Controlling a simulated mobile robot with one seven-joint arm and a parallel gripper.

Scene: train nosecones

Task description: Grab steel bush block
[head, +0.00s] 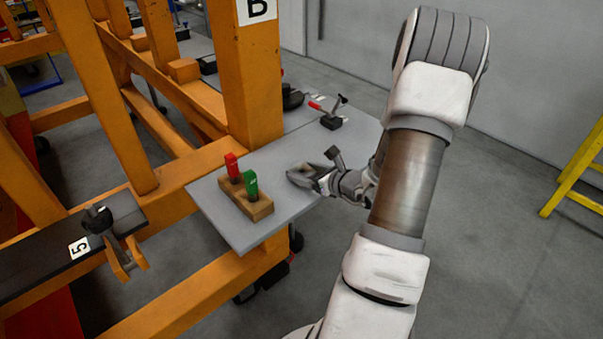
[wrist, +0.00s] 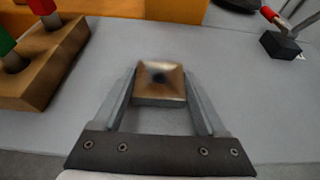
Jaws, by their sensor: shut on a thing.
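The steel bush block (wrist: 160,82) is a small square block with a brownish, shiny top and a dark round hole in its middle. In the wrist view it sits between the two fingers of my gripper (wrist: 160,92), which are shut on its left and right sides. In the head view my gripper (head: 308,174) is over the grey table (head: 222,208), to the right of the wooden block. There the steel block is small and hard to tell from the fingers. I cannot tell whether the block touches the table or is just above it.
A wooden block (head: 258,209) with a red and a green handled tool stands left of my gripper. A red-handled clamp (head: 331,119) stands at the table's back. An orange frame (head: 248,90) borders the table's left side. Bare tabletop lies around my gripper.

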